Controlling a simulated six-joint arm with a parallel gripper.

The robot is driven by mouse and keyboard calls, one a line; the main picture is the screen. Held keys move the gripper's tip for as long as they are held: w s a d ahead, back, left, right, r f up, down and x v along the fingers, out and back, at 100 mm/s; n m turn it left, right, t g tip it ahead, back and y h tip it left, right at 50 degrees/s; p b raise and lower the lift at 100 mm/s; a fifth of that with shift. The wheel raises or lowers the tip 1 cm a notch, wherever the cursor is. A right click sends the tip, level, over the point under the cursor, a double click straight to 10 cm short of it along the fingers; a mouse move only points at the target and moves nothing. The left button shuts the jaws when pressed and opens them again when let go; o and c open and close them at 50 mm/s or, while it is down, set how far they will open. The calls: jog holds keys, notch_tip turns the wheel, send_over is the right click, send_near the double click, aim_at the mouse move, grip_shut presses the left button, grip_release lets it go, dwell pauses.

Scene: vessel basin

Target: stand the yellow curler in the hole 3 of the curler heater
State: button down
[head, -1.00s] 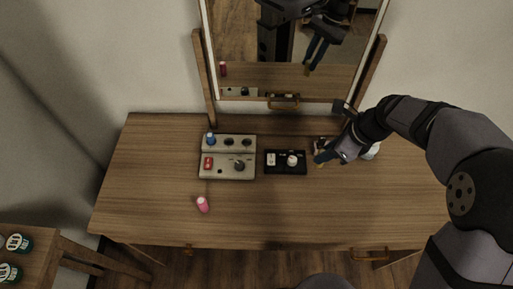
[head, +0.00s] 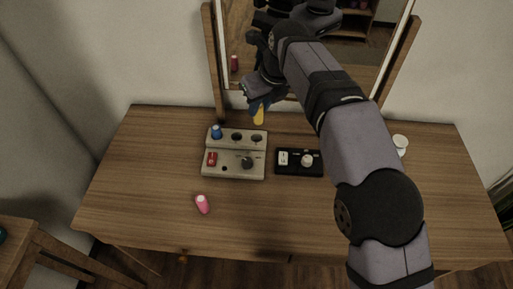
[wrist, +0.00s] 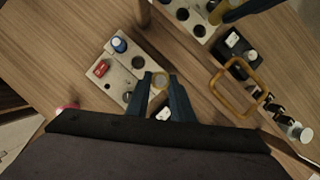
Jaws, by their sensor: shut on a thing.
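The yellow curler (head: 259,115) is held upright between the fingers of my gripper (head: 259,103), in the air above the back right of the curler heater. In the wrist view its round top (wrist: 160,80) shows between the fingertips (wrist: 161,76). The beige curler heater (head: 218,171) stands on the table with a row of holes along its raised back. A blue curler (head: 216,132) stands in the left hole. The middle hole (head: 236,137) and the right hole (head: 257,139) look empty in the head view. I cannot read any hole numbers.
A pink curler (head: 203,205) is on the table in front of the heater. A black control box (head: 299,170) is right of the heater. A mirror (head: 242,48) stands behind. A white item (head: 400,142) is at the right. The front of the table is mostly clear.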

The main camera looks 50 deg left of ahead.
jog(key=shift+s+a, duration=0.2)
jog(key=b, duration=0.1)
send_near(258, 131)
jog(key=shift+s+a+f, duration=0.2)
jog(key=shift+s+f, duration=0.05)
jog(key=shift+f, duration=0.6)
jog(key=shift+s+a+f, duration=0.2)
jog(key=shift+s+f, duration=0.05)
jog(key=shift+f, duration=0.6)
jog(key=shift+s+a+f, duration=0.2)
jog(key=shift+s+f, duration=0.05)
jog(key=shift+f, duration=0.6)
jog(key=c, duration=1.6)
grip_release()
jog(key=shift+f, duration=0.15)
jog(key=shift+o, duration=0.2)
jog(key=shift+d+r, duration=0.15)
jog(key=shift+r, duration=0.45)
jog(key=v, duration=1.1)
